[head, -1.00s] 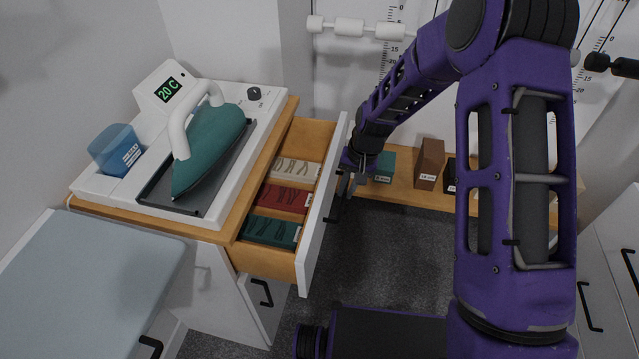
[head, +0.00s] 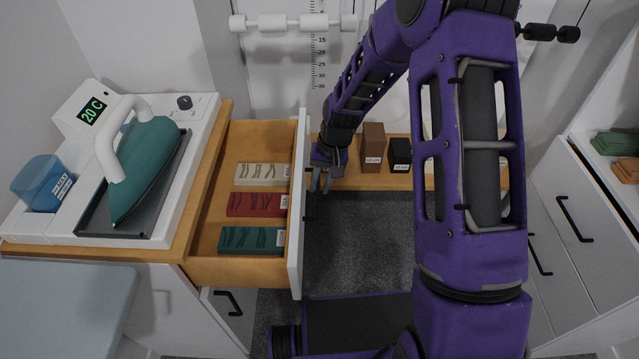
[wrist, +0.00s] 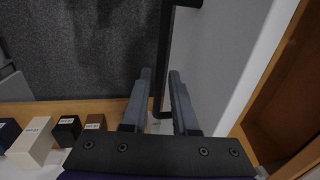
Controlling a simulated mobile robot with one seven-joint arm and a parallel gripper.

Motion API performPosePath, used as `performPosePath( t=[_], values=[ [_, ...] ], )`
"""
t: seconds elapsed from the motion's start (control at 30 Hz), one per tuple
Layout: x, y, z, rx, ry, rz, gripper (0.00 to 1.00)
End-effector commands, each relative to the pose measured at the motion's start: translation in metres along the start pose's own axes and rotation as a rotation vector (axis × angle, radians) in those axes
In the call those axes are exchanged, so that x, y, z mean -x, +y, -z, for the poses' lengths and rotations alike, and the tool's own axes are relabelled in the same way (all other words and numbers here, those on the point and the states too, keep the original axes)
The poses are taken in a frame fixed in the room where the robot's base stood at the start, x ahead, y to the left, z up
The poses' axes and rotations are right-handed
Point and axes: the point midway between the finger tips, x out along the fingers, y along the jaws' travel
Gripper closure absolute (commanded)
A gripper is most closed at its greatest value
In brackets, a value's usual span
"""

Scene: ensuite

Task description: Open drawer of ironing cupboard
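The ironing cupboard's drawer (head: 257,272) is pulled well out, with its white front (head: 297,235) to the right of the wooden cupboard top. Cream, red and green items lie inside it. The drawer's black handle (head: 309,206) is on the outer face of that front. My gripper (head: 321,182) is beside the front at the handle. In the wrist view, the two fingers (wrist: 160,74) are apart, one on each side of the handle's dark bar (wrist: 163,48). A gap shows between fingers and bar, so they do not look clamped.
An iron (head: 143,165) and a blue cup (head: 43,183) stand on the cupboard top. A low wooden shelf (head: 365,182) with small boxes is behind my gripper. White drawers (head: 560,225) stand at the right.

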Motion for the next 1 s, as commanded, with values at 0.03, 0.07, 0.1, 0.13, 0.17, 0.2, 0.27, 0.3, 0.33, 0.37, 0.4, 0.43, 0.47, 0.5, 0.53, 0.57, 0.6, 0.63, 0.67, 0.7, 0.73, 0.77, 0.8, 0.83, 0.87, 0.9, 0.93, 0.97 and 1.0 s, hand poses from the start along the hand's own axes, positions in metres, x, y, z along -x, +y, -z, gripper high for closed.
performPosePath(
  t=[0.03,0.07,0.1,0.13,0.17,0.2,0.27,0.3,0.33,0.37,0.4,0.43,0.47,0.5,0.53,0.57,0.6,0.63,0.67,0.7,0.73,0.77,0.8,0.83,0.87,0.9,0.93,0.97,1.0],
  values=[
    [0.0,0.0,0.0,0.0,0.0,0.0,0.62],
    [0.0,0.0,0.0,0.0,0.001,0.0,0.56],
    [0.0,0.0,0.0,0.0,0.001,0.0,0.55],
    [0.0,0.0,0.0,0.0,0.001,0.0,0.55],
    [0.0,0.0,0.0,0.0,0.001,0.0,0.55],
    [0.0,0.0,0.0,0.0,0.001,0.0,0.55],
    [0.0,0.0,0.0,0.0,0.001,0.0,0.55],
    [0.0,0.0,0.0,0.0,0.001,0.0,0.55],
    [0.0,0.0,0.0,0.0,0.001,0.0,0.55],
    [0.001,0.0,0.0,0.0,0.001,0.0,0.55],
    [0.002,0.0,0.001,0.0,0.001,0.0,0.55],
    [0.004,0.0,0.001,0.0,0.002,0.0,0.55],
    [0.007,0.0,0.001,-0.001,0.002,0.0,0.55],
    [0.012,0.0,0.001,-0.001,0.004,0.0,0.55],
    [0.016,0.0,0.001,-0.001,0.005,0.0,0.55],
    [0.022,0.0,0.002,-0.001,0.005,0.0,0.55],
    [0.03,0.0,0.001,-0.001,0.005,0.0,0.55],
    [0.037,0.0,0.002,-0.002,0.007,0.0,0.55],
    [0.044,0.0,0.002,-0.002,0.006,0.0,0.55],
    [0.054,0.0,0.002,-0.001,0.008,0.0,0.55],
    [0.061,0.0,0.002,-0.001,0.006,0.0,0.55],
    [0.069,-0.001,0.002,0.0,0.007,0.0,0.55],
    [0.079,0.0,0.002,0.0,0.006,0.0,0.55],
    [0.086,0.0,0.002,0.0,0.007,0.0,0.55],
    [0.094,0.0,0.001,0.0,0.006,0.0,0.55],
    [0.104,0.0,0.002,0.0,0.007,0.0,0.55],
    [0.111,0.0,0.001,-0.001,0.006,0.0,0.55],
    [0.118,0.0,0.001,-0.001,0.006,0.0,0.55],
    [0.127,0.0,0.001,-0.001,0.006,0.0,0.55]
  ],
)
